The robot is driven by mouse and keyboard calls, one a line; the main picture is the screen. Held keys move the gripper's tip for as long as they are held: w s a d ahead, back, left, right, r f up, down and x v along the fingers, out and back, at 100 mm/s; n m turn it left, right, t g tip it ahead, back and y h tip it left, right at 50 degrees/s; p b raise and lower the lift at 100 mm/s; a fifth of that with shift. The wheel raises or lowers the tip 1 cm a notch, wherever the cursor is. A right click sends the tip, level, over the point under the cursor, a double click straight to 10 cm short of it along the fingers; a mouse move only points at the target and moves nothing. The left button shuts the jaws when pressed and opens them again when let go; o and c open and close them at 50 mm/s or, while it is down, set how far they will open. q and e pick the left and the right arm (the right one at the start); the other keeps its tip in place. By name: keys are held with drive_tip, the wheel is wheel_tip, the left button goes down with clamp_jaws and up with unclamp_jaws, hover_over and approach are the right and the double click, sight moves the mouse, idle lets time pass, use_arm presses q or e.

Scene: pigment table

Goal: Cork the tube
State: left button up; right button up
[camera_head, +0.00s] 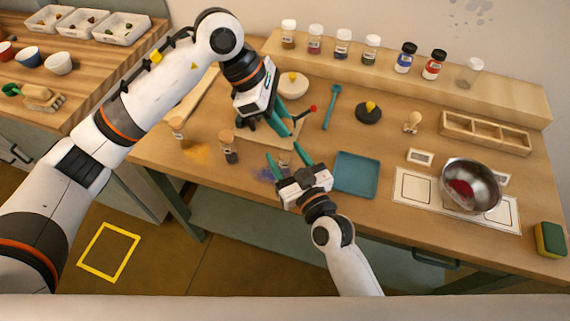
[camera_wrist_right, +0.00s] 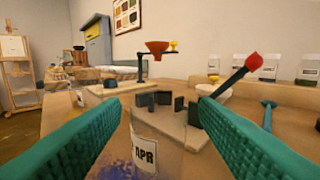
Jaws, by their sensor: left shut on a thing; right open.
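My left gripper (camera_head: 292,128) is over the pale board (camera_head: 296,152) in the head view. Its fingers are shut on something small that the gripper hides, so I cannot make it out. My right gripper (camera_head: 289,158) is lower and open. In the right wrist view a clear, tube-like glass with a printed label (camera_wrist_right: 145,152) shows between its open fingers (camera_wrist_right: 160,125). Its top and any cork on it are hard to make out. A black rod with a red tip (camera_head: 313,108) stands beside my left gripper and shows in the right wrist view (camera_wrist_right: 252,64).
A blue tray (camera_head: 355,174) lies to the right, then a steel bowl (camera_head: 471,185). Lidded jars (camera_head: 372,48) line the back shelf. A red funnel (camera_wrist_right: 157,47) stands behind the glass.

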drive_tip(key=shift+w+a, duration=0.2)
drive_tip(key=shift+w, duration=0.1)
clamp_jaws()
use_arm(q)
hover_over(291, 160)
drive_tip(key=w+a, duration=0.1)
drive_tip(key=a, duration=0.1)
drive_tip(key=shift+w+a+f, duration=0.1)
drive_tip(key=shift+f, duration=2.35)
drive_tip(key=shift+f, duration=0.15)
drive_tip(key=shift+f, duration=0.75)
drive_tip(key=shift+f, duration=0.4)
drive_tip(key=shift+a+f, duration=0.1)
drive_tip(key=shift+f, duration=0.2)
use_arm(e)
drive_tip(key=shift+r, duration=0.1)
